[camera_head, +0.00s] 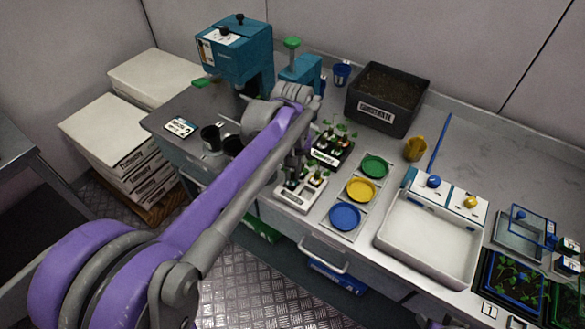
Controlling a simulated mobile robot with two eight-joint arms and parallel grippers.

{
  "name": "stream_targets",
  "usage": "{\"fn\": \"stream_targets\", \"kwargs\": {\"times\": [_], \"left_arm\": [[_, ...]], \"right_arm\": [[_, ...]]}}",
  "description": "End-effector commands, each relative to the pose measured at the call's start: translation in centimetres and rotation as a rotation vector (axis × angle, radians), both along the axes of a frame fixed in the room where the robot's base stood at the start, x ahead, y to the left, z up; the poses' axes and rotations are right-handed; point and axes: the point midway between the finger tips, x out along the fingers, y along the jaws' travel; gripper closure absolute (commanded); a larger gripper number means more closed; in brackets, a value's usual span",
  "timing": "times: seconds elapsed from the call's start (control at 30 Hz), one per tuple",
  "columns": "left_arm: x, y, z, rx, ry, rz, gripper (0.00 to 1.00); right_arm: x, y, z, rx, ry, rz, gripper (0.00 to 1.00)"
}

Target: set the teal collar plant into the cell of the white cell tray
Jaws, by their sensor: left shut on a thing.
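My left gripper (292,165) reaches down from the purple and grey arm and is at the white cell tray (299,202), over its left part. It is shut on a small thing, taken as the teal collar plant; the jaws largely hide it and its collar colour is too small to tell. I cannot tell whether it is inside a cell or just above it. Small green plants show at the tray's right side. My right gripper is not in view.
A black tray (334,158) with several plants stands just behind the white tray. Green (375,166), yellow (361,190) and blue (345,216) dishes stand to the right. A substrate box (386,98) is at the back. A teal machine (235,58) stands behind my arm.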

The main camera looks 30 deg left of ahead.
Motion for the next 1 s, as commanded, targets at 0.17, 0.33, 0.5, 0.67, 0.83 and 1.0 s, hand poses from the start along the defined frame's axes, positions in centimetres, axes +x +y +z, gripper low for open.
{"fn": "stream_targets", "kwargs": {"times": [0.17, 0.33, 0.5, 0.67, 0.83, 1.0], "left_arm": [[0.0, 0.0, -0.2, 0.0, 0.0, 0.0, 1.0], [0.0, 0.0, -0.2, 0.0, 0.0, 0.0, 0.81], [0.0, 0.0, -0.2, 0.0, 0.0, 0.0, 0.5], [0.0, 0.0, -0.2, 0.0, 0.0, 0.0, 0.49], [0.0, 0.0, -0.1, 0.0, 0.0, 0.0, 0.49], [0.0, 0.0, 0.9, 0.0, -0.001, 0.0, 0.49]], "right_arm": [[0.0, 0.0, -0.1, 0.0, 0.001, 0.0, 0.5], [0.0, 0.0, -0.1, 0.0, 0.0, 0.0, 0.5], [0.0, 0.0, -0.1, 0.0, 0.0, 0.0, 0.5], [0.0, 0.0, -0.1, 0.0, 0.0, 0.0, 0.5], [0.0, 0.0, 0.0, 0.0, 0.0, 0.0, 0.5], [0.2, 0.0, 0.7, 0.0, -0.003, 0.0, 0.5]]}}
